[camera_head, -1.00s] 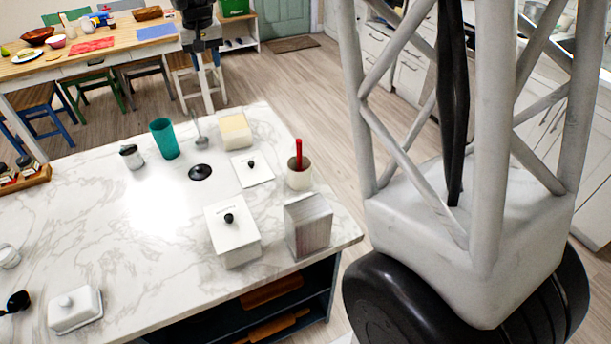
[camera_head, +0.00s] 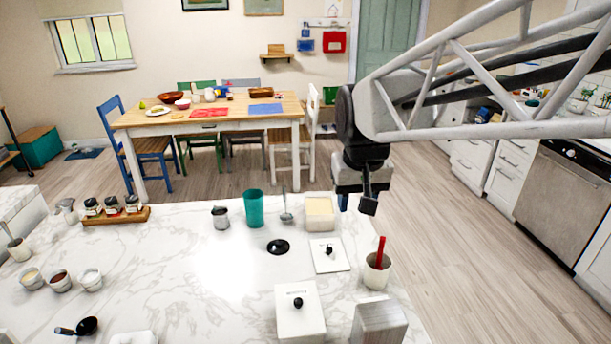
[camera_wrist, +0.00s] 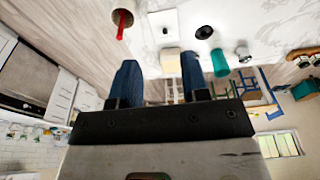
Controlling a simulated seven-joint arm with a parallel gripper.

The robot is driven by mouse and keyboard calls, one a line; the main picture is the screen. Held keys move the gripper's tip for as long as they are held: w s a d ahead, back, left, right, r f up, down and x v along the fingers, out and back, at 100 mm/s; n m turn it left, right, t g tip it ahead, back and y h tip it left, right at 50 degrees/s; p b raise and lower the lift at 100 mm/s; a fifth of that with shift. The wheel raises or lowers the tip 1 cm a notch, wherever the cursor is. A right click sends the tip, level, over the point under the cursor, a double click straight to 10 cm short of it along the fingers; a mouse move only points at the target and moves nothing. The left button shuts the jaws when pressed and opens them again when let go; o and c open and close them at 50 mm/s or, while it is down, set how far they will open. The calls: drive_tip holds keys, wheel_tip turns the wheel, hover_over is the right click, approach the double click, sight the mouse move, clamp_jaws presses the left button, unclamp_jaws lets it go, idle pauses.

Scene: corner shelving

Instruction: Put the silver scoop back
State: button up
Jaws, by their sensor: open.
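The silver scoop (camera_head: 287,217) is on the marble counter (camera_head: 180,270), its handle pointing up, between a teal cup (camera_head: 254,208) and an open white box with pale yellow contents (camera_head: 319,207). I cannot tell whether it leans on the box. My gripper (camera_head: 356,203) is open and empty, fingers pointing down, to the right of the open box near the counter's far right edge, apart from the scoop. In the wrist view, its two blue-black fingers (camera_wrist: 160,78) are spread wide with nothing between them. The scoop is not clear there.
A white lid (camera_head: 329,254), a black disc (camera_head: 278,246), a white crock with a red handle (camera_head: 377,269), a lidded white canister (camera_head: 300,312) and a grey block (camera_head: 379,323) crowd the right side. A small jar (camera_head: 220,217) stands left of the cup. The counter's middle left is clear.

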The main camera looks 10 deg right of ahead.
drive_tip(key=s+f, duration=0.2)
drive_tip(key=s, duration=0.6)
drive_tip(key=s+d+f, duration=0.1)
drive_tip(key=s+f, duration=0.2)
drive_tip(key=s, duration=0.5)
drive_tip(key=shift+f+t, duration=0.3)
